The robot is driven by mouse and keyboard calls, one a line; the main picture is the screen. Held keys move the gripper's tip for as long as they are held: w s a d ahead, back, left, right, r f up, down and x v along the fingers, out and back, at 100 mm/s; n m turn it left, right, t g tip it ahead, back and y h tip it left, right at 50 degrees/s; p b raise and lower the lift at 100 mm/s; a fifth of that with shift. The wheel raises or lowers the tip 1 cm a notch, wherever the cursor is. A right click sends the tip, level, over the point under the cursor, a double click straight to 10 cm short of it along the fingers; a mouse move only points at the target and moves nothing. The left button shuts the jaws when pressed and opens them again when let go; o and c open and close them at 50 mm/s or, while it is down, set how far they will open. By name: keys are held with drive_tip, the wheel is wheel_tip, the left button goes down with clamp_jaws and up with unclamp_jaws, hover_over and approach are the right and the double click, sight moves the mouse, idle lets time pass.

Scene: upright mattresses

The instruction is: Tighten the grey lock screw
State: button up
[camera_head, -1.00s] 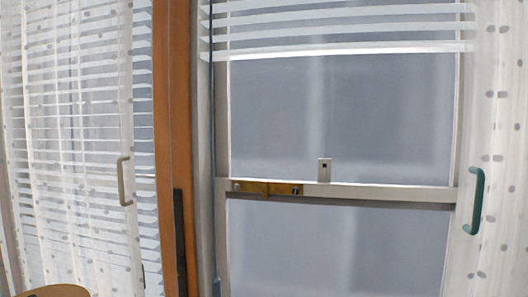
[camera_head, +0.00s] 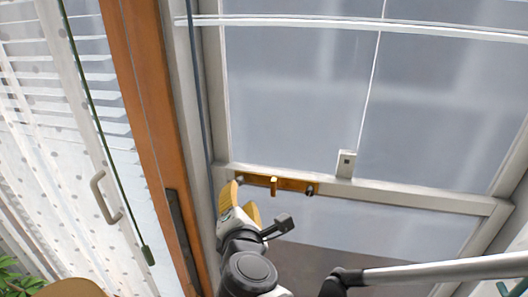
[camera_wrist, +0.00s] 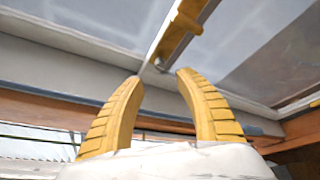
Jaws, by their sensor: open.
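A brass bar (camera_head: 290,184) lies along the window's cross rail, with a small knob near its middle. A small greyish round part (camera_head: 240,179) at its left end looks like the grey lock screw, though it is tiny here. My gripper (camera_head: 240,204) has yellow fingers and is just below and in front of that end. In the wrist view the fingers (camera_wrist: 158,76) are spread and empty. The brass bar (camera_wrist: 181,32) runs up and away beyond them, and its near end with a small grey part (camera_wrist: 162,65) shows between the fingertips. I cannot tell whether they touch.
A small pale box (camera_head: 346,163) with a cord sits on the rail right of the bar. An orange-brown wooden post (camera_head: 143,110) stands close on the left, beside a curtain (camera_head: 60,130) and a door handle (camera_head: 104,198). Window glass (camera_head: 290,90) fills the area above.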

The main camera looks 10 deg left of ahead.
sight(239, 183)
drive_tip(key=p+x, duration=0.1)
drive_tip(key=x, duration=0.8)
drive_tip(key=shift+w+f, duration=0.1)
drive_tip(key=shift+w, duration=0.05)
clamp_jaws()
